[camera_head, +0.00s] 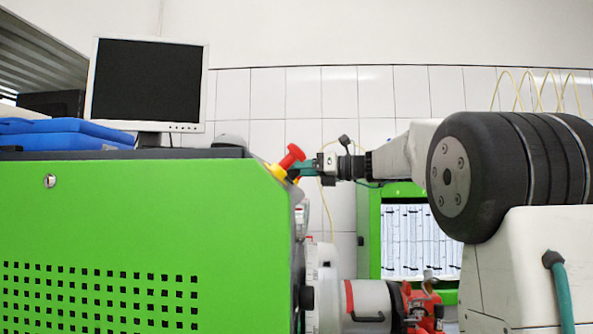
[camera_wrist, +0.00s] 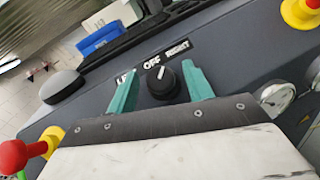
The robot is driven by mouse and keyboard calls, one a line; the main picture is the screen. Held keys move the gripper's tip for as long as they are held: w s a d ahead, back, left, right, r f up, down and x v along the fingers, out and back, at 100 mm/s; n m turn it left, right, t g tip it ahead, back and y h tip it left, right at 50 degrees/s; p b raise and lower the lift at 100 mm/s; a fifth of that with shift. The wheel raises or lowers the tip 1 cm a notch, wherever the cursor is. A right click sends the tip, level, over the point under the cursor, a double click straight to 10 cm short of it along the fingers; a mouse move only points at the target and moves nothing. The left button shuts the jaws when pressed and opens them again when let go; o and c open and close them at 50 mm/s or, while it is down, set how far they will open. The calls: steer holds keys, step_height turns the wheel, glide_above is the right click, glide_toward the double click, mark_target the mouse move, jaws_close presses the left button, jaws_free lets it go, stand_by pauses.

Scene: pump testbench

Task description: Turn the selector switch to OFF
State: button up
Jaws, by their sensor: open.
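The selector switch (camera_wrist: 161,84) is a round black knob on the dark sloped panel in the wrist view. Labels LEFT, OFF and RIGHT stand above it, LEFT partly covered by a finger. Its white mark tilts up and slightly right, to the RIGHT side of the OFF label (camera_wrist: 151,62). My gripper (camera_wrist: 160,70) is open, with one teal finger on each side of the knob; whether they touch it I cannot tell. In the head view my gripper (camera_head: 302,170) is at the upper right edge of the green cabinet; the knob is hidden there.
A red mushroom button (camera_head: 291,156) on a yellow base stands close to my gripper; it also shows in the wrist view (camera_wrist: 14,156). Another yellow-based button (camera_wrist: 301,13) and gauges (camera_wrist: 277,96) are at right. A monitor (camera_head: 147,82) stands on the green cabinet (camera_head: 120,215).

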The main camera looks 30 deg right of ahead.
steer(key=shift+w+a, duration=0.3)
steer(key=shift+w, duration=0.1)
steer(key=c, duration=1)
steer(key=shift+o, duration=0.2)
steer(key=shift+n, duration=0.3)
steer(key=n+g+y, duration=0.1)
steer(key=n+g, duration=0.1)
steer(key=n, duration=0.1)
steer(key=n+g+y, duration=0.1)
steer(key=n+y, duration=0.1)
steer(key=shift+n+g, duration=0.4)
steer(key=shift+n+g+y, duration=0.9)
steer(key=shift+n+g, duration=1.2)
steer(key=shift+n, duration=0.7)
steer(key=shift+n+g, duration=0.3)
